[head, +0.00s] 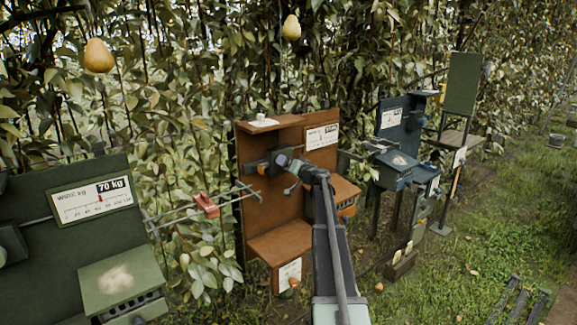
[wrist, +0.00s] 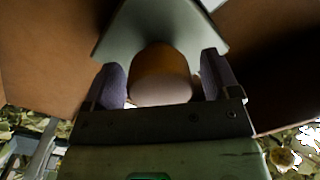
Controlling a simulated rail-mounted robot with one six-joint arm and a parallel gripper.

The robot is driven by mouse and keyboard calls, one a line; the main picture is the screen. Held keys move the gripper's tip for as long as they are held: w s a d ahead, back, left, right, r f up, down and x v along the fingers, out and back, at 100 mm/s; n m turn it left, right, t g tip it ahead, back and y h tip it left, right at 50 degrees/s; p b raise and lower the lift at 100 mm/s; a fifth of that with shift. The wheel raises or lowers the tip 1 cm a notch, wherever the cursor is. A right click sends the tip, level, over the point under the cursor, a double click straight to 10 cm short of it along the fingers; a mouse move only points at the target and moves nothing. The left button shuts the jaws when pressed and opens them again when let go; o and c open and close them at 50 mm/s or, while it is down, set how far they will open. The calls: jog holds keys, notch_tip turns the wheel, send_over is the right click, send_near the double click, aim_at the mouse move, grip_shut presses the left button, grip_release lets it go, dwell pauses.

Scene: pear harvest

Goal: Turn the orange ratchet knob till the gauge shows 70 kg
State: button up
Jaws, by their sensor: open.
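An orange knob (wrist: 165,62) with a pale rounded end sits between the two fingers of my gripper (wrist: 164,82) in the wrist view. The fingers are open, one on each side of it, with a small gap visible at the right finger; contact on the left is unclear. A grey-green plate (wrist: 120,35) lies behind the knob. In the head view my gripper (head: 283,162) is at the brown board (head: 285,242), with a small orange part (head: 262,168) just left of it. A gauge (head: 97,200) on the green board at left carries "70 kg" and a red pointer near mid-scale.
The brown board has its own small scale card (head: 322,136), too small to read. A red clamp (head: 206,205) sits on wires left of it. Blue-grey stations (head: 400,165) stand to the right. Pears (head: 98,55) hang above.

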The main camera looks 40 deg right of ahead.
jog(key=c, duration=0.9)
jog(key=shift+m, duration=0.3)
jog(key=shift+f+m, duration=0.1)
jog(key=shift+m, duration=2.8)
jog(key=o, duration=0.9)
jog(key=shift+s, duration=0.1)
